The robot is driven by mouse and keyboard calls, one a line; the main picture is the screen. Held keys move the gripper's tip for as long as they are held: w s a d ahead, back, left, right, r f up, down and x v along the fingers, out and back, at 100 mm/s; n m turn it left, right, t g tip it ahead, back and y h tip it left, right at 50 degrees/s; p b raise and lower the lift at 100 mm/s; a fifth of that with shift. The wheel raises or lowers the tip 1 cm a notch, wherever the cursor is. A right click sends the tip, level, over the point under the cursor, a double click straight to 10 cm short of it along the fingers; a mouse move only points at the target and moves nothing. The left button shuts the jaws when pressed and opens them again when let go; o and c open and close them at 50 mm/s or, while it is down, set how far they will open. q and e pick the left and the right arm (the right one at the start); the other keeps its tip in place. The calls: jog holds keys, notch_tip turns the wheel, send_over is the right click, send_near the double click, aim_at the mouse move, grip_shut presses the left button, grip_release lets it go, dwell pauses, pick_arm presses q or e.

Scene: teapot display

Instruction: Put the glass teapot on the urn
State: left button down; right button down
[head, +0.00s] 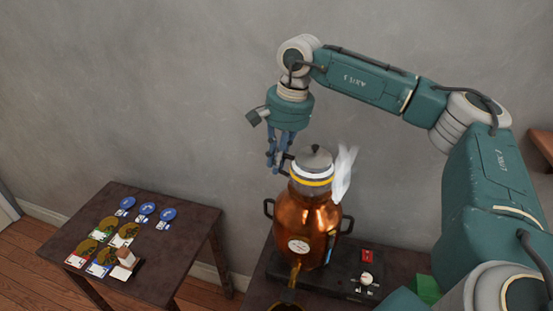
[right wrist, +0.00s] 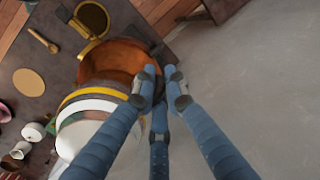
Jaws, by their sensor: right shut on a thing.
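The copper urn (head: 303,228) stands upright on a dark base, with a side handle at left and right and a brass tap in front. A pot with a grey lid, pale body and yellow band (head: 312,178), apparently the teapot, is at the urn's top; whether it rests there or hovers just above is unclear. My right gripper (head: 272,164) is at its left, shut on the dark handle (head: 287,159). In the right wrist view, the fingers of the gripper (right wrist: 162,90) meet beside the banded pot (right wrist: 85,128) and copper urn (right wrist: 118,60). My left gripper is out of view.
The dark base (head: 335,283) carries a red switch (head: 367,256) and a white knob (head: 366,279). A green box (head: 426,289) is at lower right. A separate table (head: 160,275) at left holds blue discs, cards and a small pale object (head: 126,258). Wall space above is clear.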

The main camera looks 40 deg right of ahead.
jog(key=c, duration=1.8)
grip_release()
jog(key=r+b, duration=0.1)
jog(key=r, duration=0.3)
jog(key=s+r+b, duration=0.1)
jog(key=r, duration=0.3)
jog(key=d+r, duration=0.1)
jog(key=r, duration=0.3)
jog(key=shift+s+d+b, duration=0.1)
jog(key=shift+s+b, duration=0.25)
jog(key=shift+b, duration=0.05)
